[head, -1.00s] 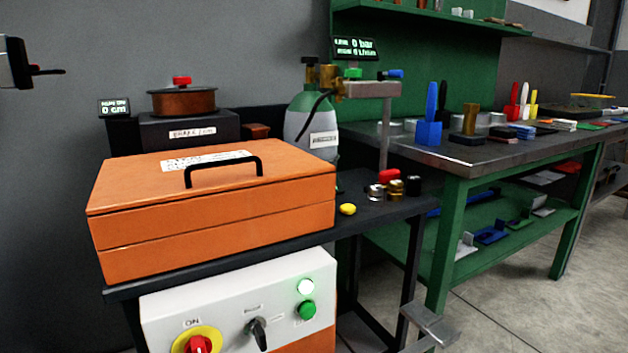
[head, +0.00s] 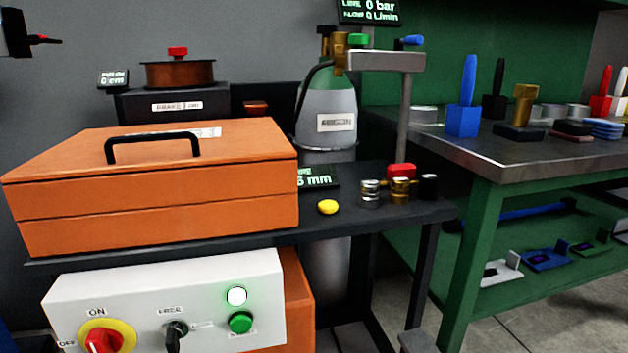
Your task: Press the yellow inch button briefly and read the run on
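The yellow button (head: 328,206) is a small dome on the black bench top, right of the orange case (head: 160,195). Nothing touches it. A small display (head: 113,79) at the back left shows 0 cm; its upper line is too small to read surely. A second display (head: 318,177) behind the button is partly hidden by the case and ends in 5 mm. Neither of my grippers can be made out in the head view.
A white panel (head: 200,290) below carries a red-and-yellow switch (head: 106,339), a black selector, a lit white lamp (head: 237,296) and a green button (head: 240,322). A gas cylinder (head: 327,120) stands behind. Metal fittings (head: 385,190) stand right of the yellow button.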

